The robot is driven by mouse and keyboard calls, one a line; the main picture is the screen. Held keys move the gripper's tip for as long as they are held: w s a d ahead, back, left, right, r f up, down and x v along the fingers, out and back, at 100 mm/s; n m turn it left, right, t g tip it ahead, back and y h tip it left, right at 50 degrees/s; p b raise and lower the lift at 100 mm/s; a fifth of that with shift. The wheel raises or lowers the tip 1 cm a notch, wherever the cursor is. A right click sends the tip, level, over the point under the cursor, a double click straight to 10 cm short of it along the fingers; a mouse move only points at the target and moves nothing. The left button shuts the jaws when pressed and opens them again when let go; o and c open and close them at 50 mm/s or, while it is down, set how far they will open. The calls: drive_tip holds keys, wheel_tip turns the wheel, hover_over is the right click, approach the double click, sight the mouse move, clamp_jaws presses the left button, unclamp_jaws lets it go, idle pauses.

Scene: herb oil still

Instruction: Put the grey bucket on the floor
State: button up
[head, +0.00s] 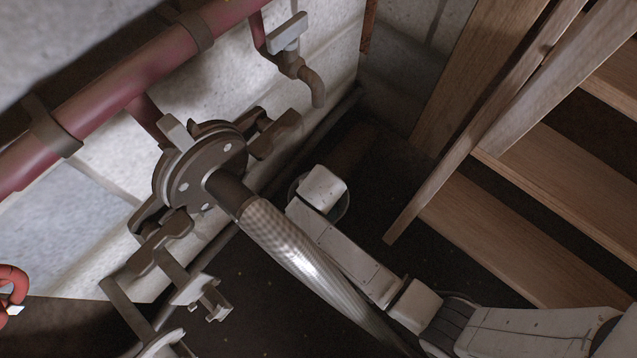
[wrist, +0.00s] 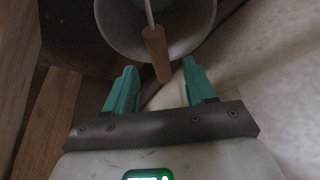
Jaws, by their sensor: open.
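The grey bucket (wrist: 112,28) is at the top of the wrist view, its round rim cut off by the picture's edge. A thin wire bail with a brown wooden grip (wrist: 155,50) lies across its opening. My gripper (wrist: 159,66) has two teal fingers, spread apart. The near end of the grip is between the fingertips in the picture, with a gap on both sides. In the head view, part of the bucket (head: 344,208) shows around the end of my arm, in the corner below the tap. My arm hides the rest of it and my fingers there. I cannot tell what bears the bucket.
A tap (head: 308,80) juts from the block wall above the bucket. Wooden stairs (head: 490,230) stand close on the right. A red pipe (head: 130,75) and a flanged valve with a braided hose (head: 290,245) are on the left. Dark floor (head: 265,305) shows below the hose.

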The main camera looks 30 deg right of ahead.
drive_tip(key=p+v, duration=0.2)
drive_tip(key=v, duration=0.4)
drive_tip(key=shift+s+a+r, duration=0.1)
drive_tip(key=shift+r, duration=0.2)
drive_tip(key=s+d+r+n+g+y, duration=0.1)
drive_tip(key=s+d+r, duration=0.3)
drive_tip(key=s, duration=0.5)
drive_tip(key=s+d+r+n+g, duration=0.2)
drive_tip(key=s+d+r+n, duration=0.2)
drive_tip(key=s, duration=0.6)
drive_tip(key=shift+d+r+y, duration=0.4)
drive_tip(key=shift+d+r, duration=0.35)
drive_tip(key=shift+d, duration=0.2)
